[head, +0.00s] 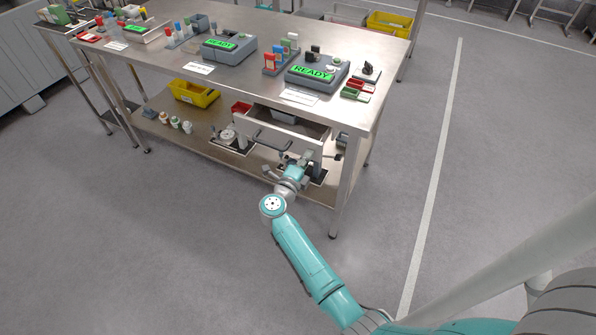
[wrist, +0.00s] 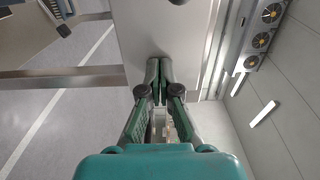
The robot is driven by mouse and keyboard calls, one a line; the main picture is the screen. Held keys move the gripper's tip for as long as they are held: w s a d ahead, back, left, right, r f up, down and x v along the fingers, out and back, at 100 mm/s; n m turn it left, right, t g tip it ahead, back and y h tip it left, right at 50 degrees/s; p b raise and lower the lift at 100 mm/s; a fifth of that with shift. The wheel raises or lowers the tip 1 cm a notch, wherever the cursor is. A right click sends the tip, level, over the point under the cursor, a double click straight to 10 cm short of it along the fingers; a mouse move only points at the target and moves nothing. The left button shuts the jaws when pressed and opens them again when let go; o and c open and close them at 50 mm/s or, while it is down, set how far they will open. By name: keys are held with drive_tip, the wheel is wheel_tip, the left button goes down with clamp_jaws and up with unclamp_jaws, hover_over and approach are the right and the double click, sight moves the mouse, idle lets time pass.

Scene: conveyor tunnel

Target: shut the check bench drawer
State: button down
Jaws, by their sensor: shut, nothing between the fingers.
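The check bench (head: 345,110) is a steel table with a lower shelf. Its drawer (head: 245,125) stands pulled out under the right part of the top, with its inside showing from above. The drawer front carries a dark bar handle (head: 270,145). My gripper (head: 304,160) is at the right part of the drawer front, to the right of the handle. In the wrist view my gripper (wrist: 159,68) has its fingers together and empty, with the tips against or very close to a pale flat panel (wrist: 165,35), which looks like the drawer front. I cannot tell whether they touch.
On the bench top are two grey units with green READY screens (head: 310,72) (head: 220,43), racks and small trays. The lower shelf holds a yellow bin (head: 193,92), several small cylinders (head: 176,122) and round fixtures. A bench leg (head: 342,205) stands right of my gripper. The floor in front is clear.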

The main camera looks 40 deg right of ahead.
sight(320, 136)
drive_tip(key=x, duration=0.9)
drive_tip(key=shift+w+d, duration=0.15)
drive_tip(key=shift+d, duration=0.25)
drive_tip(key=shift+w+d+r, duration=0.1)
drive_tip(key=shift+d, duration=0.05)
drive_tip(key=shift+r, duration=0.1)
